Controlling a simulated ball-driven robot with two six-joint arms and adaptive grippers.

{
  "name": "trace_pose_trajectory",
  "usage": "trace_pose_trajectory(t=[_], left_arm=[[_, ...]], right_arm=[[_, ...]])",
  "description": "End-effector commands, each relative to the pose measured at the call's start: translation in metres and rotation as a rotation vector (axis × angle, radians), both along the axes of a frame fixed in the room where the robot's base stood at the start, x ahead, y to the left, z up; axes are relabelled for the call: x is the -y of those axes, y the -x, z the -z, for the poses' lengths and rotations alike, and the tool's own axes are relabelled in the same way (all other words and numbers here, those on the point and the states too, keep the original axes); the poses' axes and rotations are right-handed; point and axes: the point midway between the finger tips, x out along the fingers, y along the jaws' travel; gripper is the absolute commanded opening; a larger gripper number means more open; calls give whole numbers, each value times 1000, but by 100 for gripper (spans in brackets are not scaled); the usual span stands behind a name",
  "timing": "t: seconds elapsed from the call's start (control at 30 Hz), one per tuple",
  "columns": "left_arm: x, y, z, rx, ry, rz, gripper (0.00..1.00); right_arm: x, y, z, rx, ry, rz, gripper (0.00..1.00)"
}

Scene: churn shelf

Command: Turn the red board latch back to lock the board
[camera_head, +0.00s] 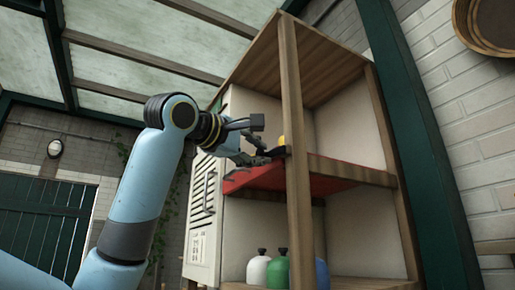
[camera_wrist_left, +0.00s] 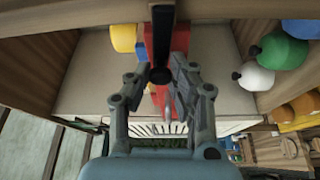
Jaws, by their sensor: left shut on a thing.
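The red board (camera_head: 255,178) lies level at mid height inside the wooden shelf; part of it shows red in the wrist view (camera_wrist_left: 183,40). The board latch appears to be the dark bar with a round end (camera_wrist_left: 160,76) at the shelf's front post. My left gripper (camera_head: 272,153) reaches in from the left at the post, just above the red board. In the wrist view its fingers (camera_wrist_left: 161,70) stand on either side of the dark end and are shut on it. The fingers partly hide the latch, so its exact angle is hard to tell. My right gripper is not in view.
The wooden front post (camera_head: 291,120) stands close to my gripper. A yellow object (camera_head: 281,141) sits behind it above the board. White (camera_head: 258,270), green (camera_head: 278,270) and blue (camera_head: 321,273) containers stand on the lower shelf. A louvred white panel (camera_head: 203,215) closes the left side.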

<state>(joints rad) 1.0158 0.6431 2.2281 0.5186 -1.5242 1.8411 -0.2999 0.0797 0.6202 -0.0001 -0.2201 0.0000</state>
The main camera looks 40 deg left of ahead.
Motion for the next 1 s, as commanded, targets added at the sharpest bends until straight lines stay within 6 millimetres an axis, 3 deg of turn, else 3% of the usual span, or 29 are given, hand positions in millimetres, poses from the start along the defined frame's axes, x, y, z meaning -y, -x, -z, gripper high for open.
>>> trace_pose_trajectory(t=[0.33, 0.83, 0.87, 1.0], left_arm=[[-1, 0, 6, -47, 107, 0, 0], [0, -1, 7, -55, 120, 1, 0], [0, -1, 8, -55, 120, 1, 23], [0, -1, 7, -54, 120, 1, 42]], right_arm=[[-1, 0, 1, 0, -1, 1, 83], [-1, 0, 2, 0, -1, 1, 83], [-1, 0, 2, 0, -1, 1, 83], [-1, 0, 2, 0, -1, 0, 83]])
